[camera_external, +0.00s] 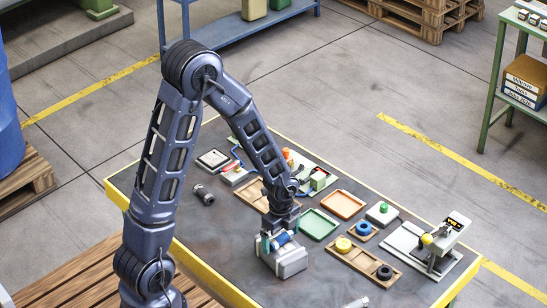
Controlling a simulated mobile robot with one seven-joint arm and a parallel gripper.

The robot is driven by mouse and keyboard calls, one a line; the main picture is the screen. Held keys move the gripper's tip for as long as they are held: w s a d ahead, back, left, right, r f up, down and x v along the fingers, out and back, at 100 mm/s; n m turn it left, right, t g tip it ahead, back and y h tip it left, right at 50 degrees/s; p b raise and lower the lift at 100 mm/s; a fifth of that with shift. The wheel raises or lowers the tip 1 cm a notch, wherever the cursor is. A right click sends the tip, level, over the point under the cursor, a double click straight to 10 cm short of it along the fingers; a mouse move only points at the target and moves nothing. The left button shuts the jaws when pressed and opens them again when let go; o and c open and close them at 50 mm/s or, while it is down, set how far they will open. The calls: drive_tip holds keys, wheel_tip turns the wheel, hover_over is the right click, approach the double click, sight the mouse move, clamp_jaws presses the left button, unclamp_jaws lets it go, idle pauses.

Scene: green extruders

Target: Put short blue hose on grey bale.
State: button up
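The short blue hose (283,239) is a small blue cylinder with pale ends, at the top of the grey bale (287,263). The grey bale is a light grey block near the front middle of the table. My gripper (279,232) points down directly over the bale, with its fingertips around or beside the hose. The picture is too small to show whether the fingers press on the hose or stand clear of it. The wrist hides part of the hose's upper side, and its contact with the bale is hard to make out.
An orange tray (343,204), a green tray (318,224) and a wooden tray (343,256) with yellow and black rings lie to the right. A grey device (442,240) stands at the right corner. A dark cylinder (203,194) lies left. The table (222,236) is bare left of the bale.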

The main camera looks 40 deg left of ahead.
sight(280, 236)
wheel_tip(280, 236, up, 12)
drive_tip(key=s+a+r+n+t, duration=0.2)
drive_tip(key=s+a+r+n, duration=0.1)
drive_tip(key=s+r+n, duration=0.6)
drive_tip(key=s+a+r+n+t, duration=0.2)
drive_tip(key=s+a+r+n, duration=0.1)
drive_tip(key=s+r+n, duration=0.6)
drive_tip(key=shift+s+r+t, duration=0.3)
drive_tip(key=shift+s+r, duration=0.7)
drive_tip(key=shift+s, duration=0.3)
idle(0.5)
